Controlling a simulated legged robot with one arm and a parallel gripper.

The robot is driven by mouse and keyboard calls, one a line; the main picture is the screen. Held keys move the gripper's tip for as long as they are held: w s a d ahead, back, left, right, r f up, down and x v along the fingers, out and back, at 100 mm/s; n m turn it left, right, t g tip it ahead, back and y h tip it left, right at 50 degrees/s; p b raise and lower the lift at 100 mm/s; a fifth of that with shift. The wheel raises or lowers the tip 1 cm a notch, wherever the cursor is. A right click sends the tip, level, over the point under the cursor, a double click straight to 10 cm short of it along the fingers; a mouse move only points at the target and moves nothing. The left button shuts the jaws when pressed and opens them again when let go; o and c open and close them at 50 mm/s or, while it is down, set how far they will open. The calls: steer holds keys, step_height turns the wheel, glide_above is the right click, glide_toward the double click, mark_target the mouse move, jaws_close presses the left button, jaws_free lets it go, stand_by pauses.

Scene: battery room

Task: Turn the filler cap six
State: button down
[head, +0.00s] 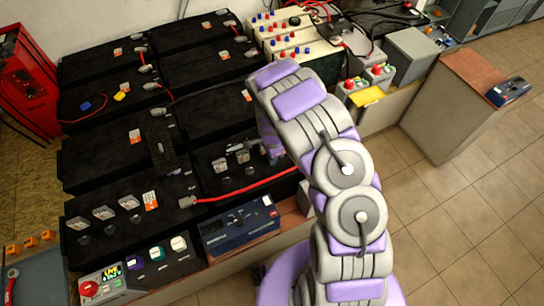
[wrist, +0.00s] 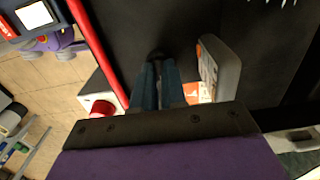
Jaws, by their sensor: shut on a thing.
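A dark round filler cap (wrist: 156,55) on the black battery top shows at the far end of my fingers in the wrist view. My gripper (wrist: 157,72), with two blue fingers close together, is shut on this cap. The fingers hide most of it, so I cannot tell its turn angle. A grey raised cover with a printed label (wrist: 220,68) stands just right of the fingers. In the head view, my arm hides the gripped cap and the fingertips. Beside that place are raised grey covers (head: 220,164) on the right front battery.
A red cable (wrist: 92,45) runs left of my fingers, and a red button on a white box (wrist: 102,107) is near it. In the head view, a blue instrument (head: 240,226) stands at the batteries' front edge. Tiled floor (head: 450,215) is free at the right.

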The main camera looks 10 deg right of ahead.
steer(key=c, duration=1.2)
jaws_free()
steer(key=shift+a, duration=0.1)
step_height(320, 180, up, 17)
steer(key=p, duration=0.3)
steer(key=shift+w+r, duration=0.1)
steer(key=shift+r, duration=0.05)
